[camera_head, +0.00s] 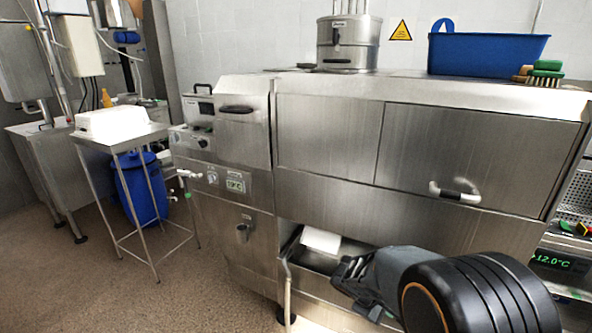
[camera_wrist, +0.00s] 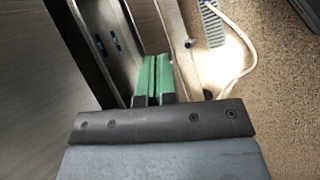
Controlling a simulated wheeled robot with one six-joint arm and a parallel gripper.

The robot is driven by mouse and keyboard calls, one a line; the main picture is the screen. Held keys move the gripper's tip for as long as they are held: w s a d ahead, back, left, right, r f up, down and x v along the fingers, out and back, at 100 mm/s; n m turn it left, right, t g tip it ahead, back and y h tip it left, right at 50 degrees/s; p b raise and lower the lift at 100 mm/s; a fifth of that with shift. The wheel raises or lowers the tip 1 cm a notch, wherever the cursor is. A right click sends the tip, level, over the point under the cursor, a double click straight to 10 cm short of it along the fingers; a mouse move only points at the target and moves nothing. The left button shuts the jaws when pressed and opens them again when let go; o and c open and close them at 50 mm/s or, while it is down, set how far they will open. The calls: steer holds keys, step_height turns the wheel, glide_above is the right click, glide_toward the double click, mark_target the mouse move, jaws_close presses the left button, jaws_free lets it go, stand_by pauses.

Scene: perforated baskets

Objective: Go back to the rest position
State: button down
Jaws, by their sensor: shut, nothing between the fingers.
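My gripper (camera_head: 352,283) shows at the lower middle of the head view, in front of the lower opening of a large stainless steel machine (camera_head: 330,140). In the wrist view the two green fingers of my gripper (camera_wrist: 153,66) lie side by side, shut with nothing between them. The fingertips point toward metal rails and edges beyond. My dark arm hides part of the machine's lower right side.
A white item (camera_head: 320,240) lies in the lower opening. A steel pot (camera_head: 348,42) and a blue bin (camera_head: 487,52) stand on top. At left are a steel table (camera_head: 117,143) and a blue barrel (camera_head: 140,188). The floor (camera_head: 95,275) at lower left is clear.

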steer(key=s+a+r+m+t+y+p, duration=0.1)
steer(key=s+a+r+m+y+p, duration=0.1)
steer(key=r, duration=0.5)
steer(key=s+a+r+m+y+p, duration=0.2)
steer(key=s+r+m+y+p, duration=0.1)
steer(key=s+r, duration=0.3)
steer(key=s+a+r+m+t+y+p, duration=0.1)
steer(key=s+a+r+m+y+p, duration=0.1)
steer(key=r+p, duration=0.3)
step_height(320, 180, up, 5)
steer(key=shift+s+a+f+m+t+y, duration=0.15)
steer(key=shift+s+m+t+y, duration=0.2)
steer(key=shift+s+m, duration=0.55)
